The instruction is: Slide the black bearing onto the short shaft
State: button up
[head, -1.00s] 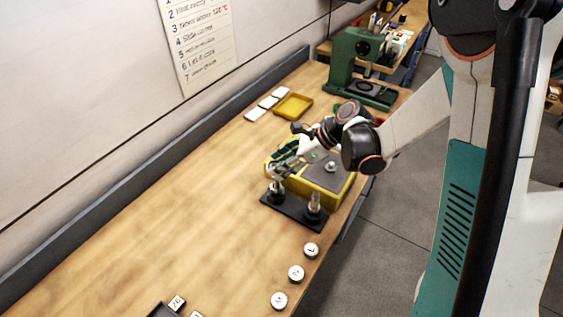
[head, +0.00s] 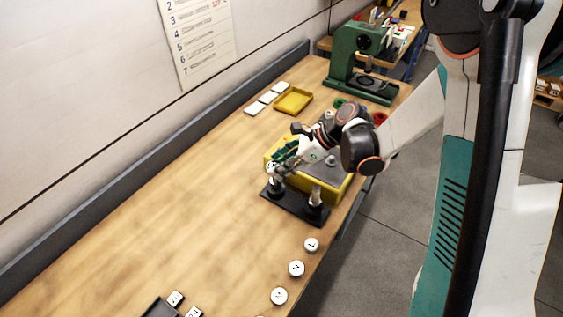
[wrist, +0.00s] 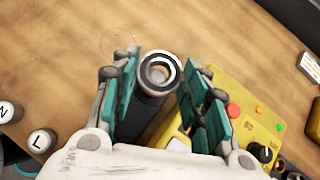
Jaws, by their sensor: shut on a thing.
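My gripper (wrist: 162,92) has teal fingers on both sides of a ring-shaped part, the bearing (wrist: 147,62), with a dark rim and a bright inner ring. It is shut on the bearing. A dark cylinder shows below the ring in the wrist view; whether the ring is around a shaft or above it I cannot tell. In the head view my gripper (head: 279,165) is at the top of the left of two upright shafts (head: 277,186). The right shaft (head: 316,207) stands free on the same black base plate (head: 293,208). The fingers partly hide the bearing there.
A yellow box (head: 335,190) with a grey top stands close behind the base plate; its buttons show in the wrist view (wrist: 240,125). Round white lettered pieces (head: 296,268) lie near the front edge. A yellow tray (head: 293,101) and a green press (head: 350,70) are farther back. The table's left is clear.

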jog(key=shift+f, duration=0.3)
jog(key=shift+f+b, duration=0.35)
jog(key=shift+b, duration=0.2)
jog(key=shift+f+b, duration=0.3)
jog(key=o, duration=1.3)
jog(key=v, duration=1.2)
